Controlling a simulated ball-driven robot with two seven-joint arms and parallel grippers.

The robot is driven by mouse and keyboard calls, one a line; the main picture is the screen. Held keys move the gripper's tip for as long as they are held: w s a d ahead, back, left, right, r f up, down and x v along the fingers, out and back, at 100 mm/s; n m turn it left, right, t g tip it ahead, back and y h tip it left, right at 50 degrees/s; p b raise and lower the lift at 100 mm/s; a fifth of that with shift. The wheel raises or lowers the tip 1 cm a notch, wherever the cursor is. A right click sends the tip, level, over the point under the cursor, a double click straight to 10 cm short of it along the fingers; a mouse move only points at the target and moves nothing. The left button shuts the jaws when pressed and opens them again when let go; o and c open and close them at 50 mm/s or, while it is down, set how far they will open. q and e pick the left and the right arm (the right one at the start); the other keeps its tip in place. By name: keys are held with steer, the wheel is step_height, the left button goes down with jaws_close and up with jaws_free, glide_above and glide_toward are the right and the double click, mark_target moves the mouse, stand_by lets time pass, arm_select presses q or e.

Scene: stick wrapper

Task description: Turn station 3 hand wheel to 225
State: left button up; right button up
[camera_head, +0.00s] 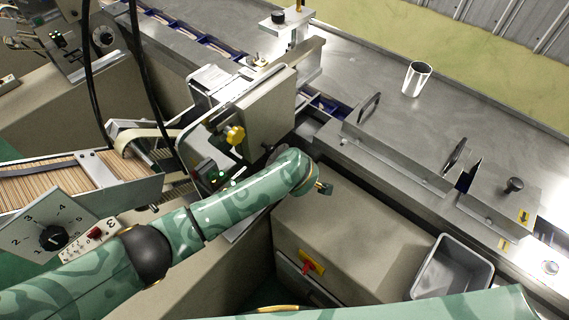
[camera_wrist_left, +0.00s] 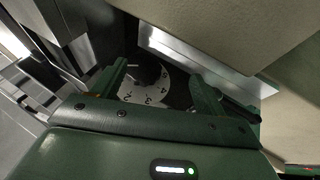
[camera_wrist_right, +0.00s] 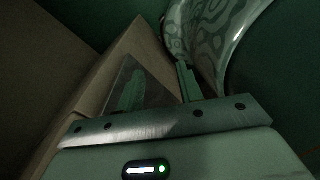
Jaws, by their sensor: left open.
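A white dial (camera_wrist_left: 148,88) with black digits, 2 to 5 readable, shows between my left gripper's fingers in the left wrist view. Dark parts around it are too dim to tell whether they are the hand wheel. In the head view a grey round edge (camera_head: 279,151), possibly a wheel, shows just behind my left forearm. My left gripper (camera_wrist_left: 162,85) is open, its fingers on either side of the dial; contact cannot be told. In the head view the wrist hides most of it. My right gripper (camera_wrist_right: 160,85) is open and empty, low beside a beige panel.
A selector knob (camera_head: 53,237) on a numbered plate is at the lower left. A yellow knob (camera_head: 234,134) sits on the machine above my left arm. A red switch (camera_head: 308,267) is on the beige cabinet front. A grey bin (camera_head: 453,268) and a metal cup (camera_head: 416,79) stand to the right.

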arm_select(q)
steer(key=w+f, duration=0.1)
steer(key=w+b, duration=0.1)
steer(key=w, duration=0.1)
steer(key=w+f+b, duration=0.1)
steer(key=w, duration=0.1)
steer(key=shift+a+f, duration=0.1)
steer(key=shift+f, duration=0.2)
arm_select(e)
steer(key=shift+w+d+f, duration=0.1)
steer(key=shift+w+f, duration=0.05)
steer(key=shift+f, duration=0.5)
steer(key=shift+w+d+f, duration=0.1)
steer(key=shift+w+f, duration=0.05)
steer(key=shift+f, duration=0.45)
arm_select(q)
steer(key=c, duration=1)
arm_select(e)
steer(key=shift+s, duration=0.1)
